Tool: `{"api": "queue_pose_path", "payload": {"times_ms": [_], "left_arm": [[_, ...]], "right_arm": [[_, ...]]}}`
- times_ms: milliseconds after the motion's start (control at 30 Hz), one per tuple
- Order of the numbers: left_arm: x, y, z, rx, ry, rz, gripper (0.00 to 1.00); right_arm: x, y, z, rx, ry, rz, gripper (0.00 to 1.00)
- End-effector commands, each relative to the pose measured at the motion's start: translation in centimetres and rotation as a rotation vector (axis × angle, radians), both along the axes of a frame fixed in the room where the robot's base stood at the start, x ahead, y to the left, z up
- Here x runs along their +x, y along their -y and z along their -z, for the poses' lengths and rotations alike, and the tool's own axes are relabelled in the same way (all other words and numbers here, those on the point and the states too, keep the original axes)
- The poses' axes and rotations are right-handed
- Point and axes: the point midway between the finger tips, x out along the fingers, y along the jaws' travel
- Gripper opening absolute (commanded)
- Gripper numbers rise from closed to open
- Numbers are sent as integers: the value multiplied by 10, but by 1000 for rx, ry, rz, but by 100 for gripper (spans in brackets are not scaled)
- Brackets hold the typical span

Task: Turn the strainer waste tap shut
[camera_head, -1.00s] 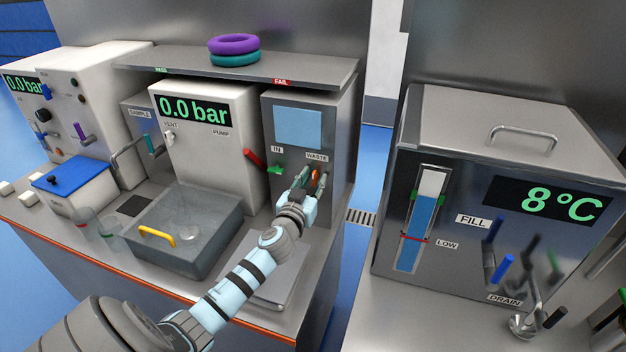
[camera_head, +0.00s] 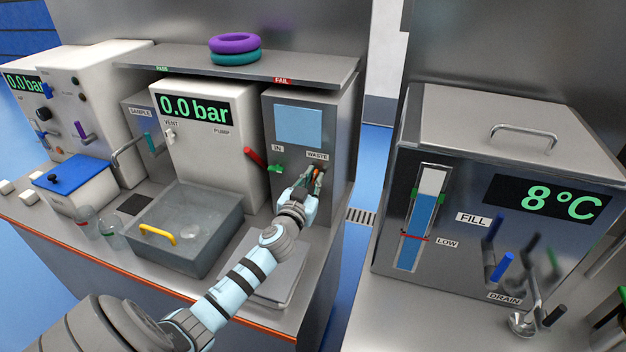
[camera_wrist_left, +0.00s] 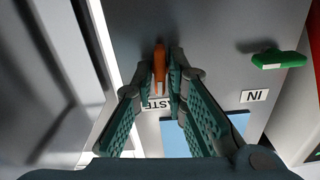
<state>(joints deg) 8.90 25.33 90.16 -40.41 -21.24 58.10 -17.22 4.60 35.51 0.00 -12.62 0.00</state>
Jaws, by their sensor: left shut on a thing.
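The strainer is the grey metal unit (camera_head: 335,125) with a light blue panel, right of the pump box. Its waste tap has a small orange handle (camera_head: 318,170) below the WASTE label. My left gripper (camera_head: 312,182) is at the unit's front, with its fingers shut around the handle. In the left wrist view, the orange handle (camera_wrist_left: 160,65) stands lengthwise between the two green-padded fingertips (camera_wrist_left: 163,78). The WASTE label is upside down there and partly hidden by the fingers. My right gripper is not in view.
A green IN tap (camera_head: 275,169) and a red lever (camera_head: 254,157) are close to the left. A grey basin (camera_head: 185,240) with a yellow handle stands on the bench. A shelf (camera_head: 300,72) with two rings is above. A water bath (camera_head: 450,260) stands right, across a gap.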

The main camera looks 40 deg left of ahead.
Motion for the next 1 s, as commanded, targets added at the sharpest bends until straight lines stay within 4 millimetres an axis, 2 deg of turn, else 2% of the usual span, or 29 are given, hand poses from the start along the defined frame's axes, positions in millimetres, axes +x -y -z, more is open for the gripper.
{"api": "queue_pose_path", "payload": {"times_ms": [1000], "left_arm": [[1, 3, 2, 865, -302, -1, 0]], "right_arm": [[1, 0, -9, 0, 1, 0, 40]]}}
